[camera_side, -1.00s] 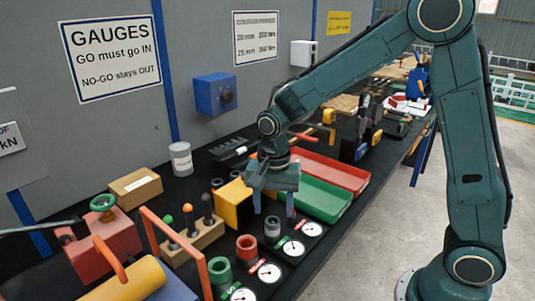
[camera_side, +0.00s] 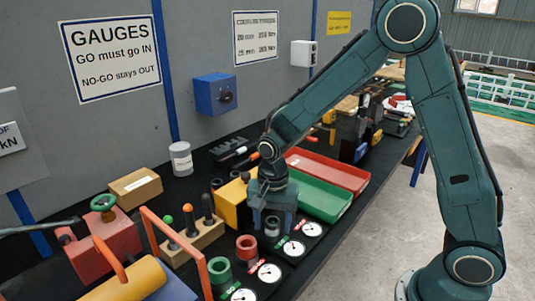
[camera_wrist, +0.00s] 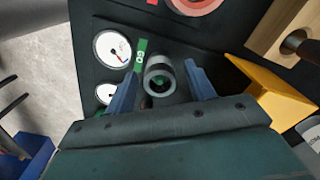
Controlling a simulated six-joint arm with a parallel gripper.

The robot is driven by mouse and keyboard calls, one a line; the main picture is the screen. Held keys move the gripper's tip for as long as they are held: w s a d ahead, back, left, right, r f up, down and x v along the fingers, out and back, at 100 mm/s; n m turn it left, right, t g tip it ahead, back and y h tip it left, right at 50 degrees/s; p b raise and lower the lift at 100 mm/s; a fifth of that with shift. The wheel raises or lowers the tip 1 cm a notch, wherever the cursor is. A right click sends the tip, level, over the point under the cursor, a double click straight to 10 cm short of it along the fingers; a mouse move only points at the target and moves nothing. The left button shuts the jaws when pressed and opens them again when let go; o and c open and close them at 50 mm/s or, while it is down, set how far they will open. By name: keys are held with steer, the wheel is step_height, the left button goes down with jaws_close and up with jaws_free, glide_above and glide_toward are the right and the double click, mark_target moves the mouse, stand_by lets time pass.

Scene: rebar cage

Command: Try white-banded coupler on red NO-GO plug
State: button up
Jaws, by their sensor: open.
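A grey coupler (camera_wrist: 152,72) with a paler band at its rim stands upright beside a green GO label (camera_wrist: 138,55); green shows inside its bore. In the side view the coupler (camera_side: 272,227) is partly covered by my fingers. My gripper (camera_wrist: 160,70) is open, one finger on each side of the coupler, with gaps visible. It also shows in the side view (camera_side: 273,215). A red ring-shaped piece (camera_side: 247,248) stands by a red label, nearer the camera; its edge shows in the wrist view (camera_wrist: 197,4). Whether a red plug stands behind my gripper cannot be told.
A green ring-shaped piece (camera_side: 219,271) and several dial gauges (camera_side: 269,273) line the bench edge. A yellow block (camera_side: 230,203) stands close to my gripper. Green (camera_side: 322,200) and red (camera_side: 328,168) trays lie beyond. A wooden stand (camera_side: 194,238) holds handled gauges.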

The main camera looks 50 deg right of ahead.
jaws_close()
steer(key=shift+r, duration=0.1)
stand_by(0.3)
step_height(320, 180, up, 20)
stand_by(0.8)
stand_by(0.4)
steer(key=d+f, duration=0.8)
steer(key=shift+f, duration=0.1)
